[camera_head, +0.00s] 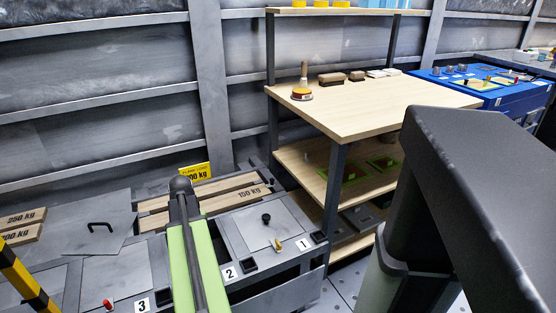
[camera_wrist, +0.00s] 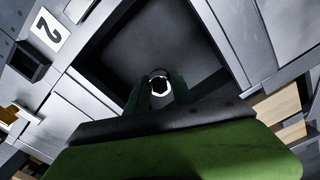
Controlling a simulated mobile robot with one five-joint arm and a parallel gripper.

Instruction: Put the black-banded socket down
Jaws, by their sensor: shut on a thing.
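The socket (camera_wrist: 160,76) is a small round metal piece with a bright rim and a dark hole, seen end-on in the middle of the wrist view. Its black band is hard to make out. My gripper (camera_wrist: 159,90) is shut on it, with a dark green finger on each side. Behind the socket, in the wrist view, is a square recess (camera_wrist: 122,45) with a dark grey floor, next to the label 2 (camera_wrist: 46,32). The gap between socket and floor cannot be judged. The gripper and socket cannot be made out in the head view.
A grey cover with a black knob (camera_head: 264,217) lies beside label 1 (camera_head: 305,241). A wooden workbench (camera_head: 375,108) with shelves stands behind, bearing a red-and-yellow piece (camera_head: 301,94). A blue table (camera_head: 500,92) is at far right. A black-and-yellow striped bar (camera_head: 22,278) is at left.

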